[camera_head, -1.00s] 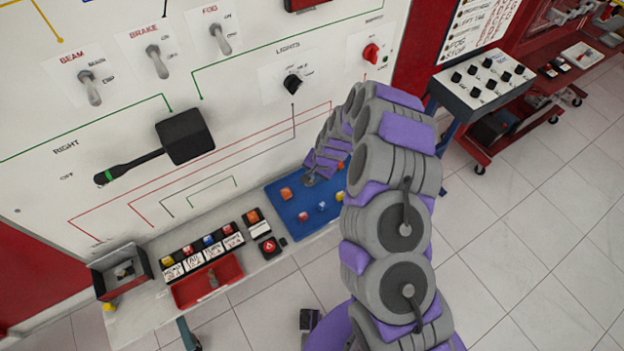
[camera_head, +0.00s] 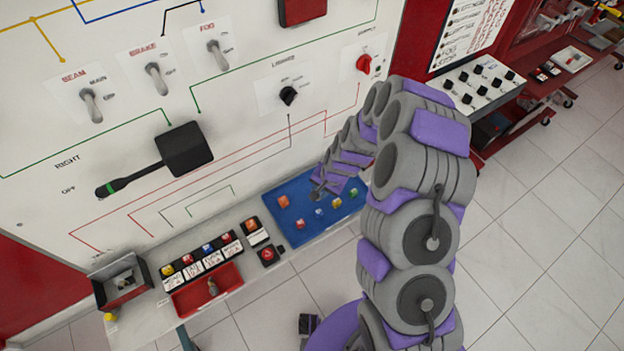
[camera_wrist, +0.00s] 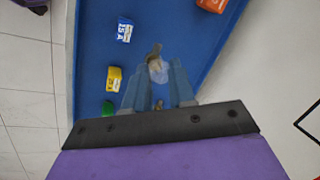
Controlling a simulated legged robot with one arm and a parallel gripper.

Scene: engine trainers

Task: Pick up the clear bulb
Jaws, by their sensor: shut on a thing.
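The clear bulb (camera_wrist: 158,72) shows in the wrist view between the fingertips, with a translucent glass part and a dull metallic end pointing away from my gripper. My gripper (camera_wrist: 158,88) is shut on it. In the head view my gripper (camera_head: 317,193) is over the blue tray (camera_head: 300,207), and the bulb is too small there to make out clearly. The gap between bulb and tray cannot be told for sure.
Small fuses lie on the blue tray: orange (camera_head: 284,201), red (camera_head: 299,224), blue (camera_head: 319,213), yellow (camera_head: 337,202) and green (camera_head: 354,192). A red bin (camera_head: 230,275) and a dark open box (camera_head: 105,290) stand left. The switch panel (camera_head: 240,130) rises behind.

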